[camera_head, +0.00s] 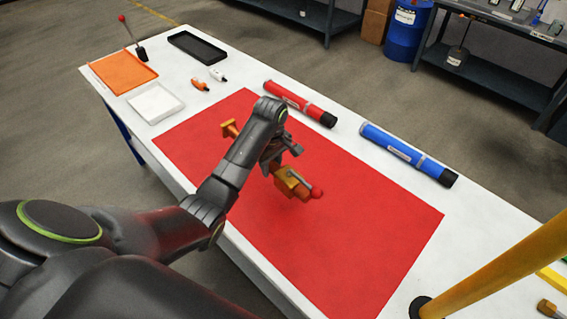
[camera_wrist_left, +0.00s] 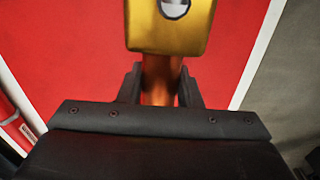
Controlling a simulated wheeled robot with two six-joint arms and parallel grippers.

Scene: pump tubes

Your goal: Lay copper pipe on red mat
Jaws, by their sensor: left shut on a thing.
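The copper pipe shows between the jaws in the left wrist view (camera_wrist_left: 160,80), with a brass-coloured block on it. In the head view it runs from an orange fitting (camera_head: 229,128) to a brass valve body (camera_head: 290,183) with a red end. My left gripper (camera_head: 278,152) is shut around its middle, which the arm partly hides. The pipe is over the red mat (camera_head: 350,220); I cannot tell whether it touches the mat. The mat lies flat on the white table. My right gripper is not in view.
A red tube (camera_head: 300,104) and a blue tube (camera_head: 408,154) lie along the table's far side. An orange tray (camera_head: 122,73), a white tray (camera_head: 155,103) and a black tray (camera_head: 198,47) sit at the left end. A yellow post (camera_head: 500,265) stands at right.

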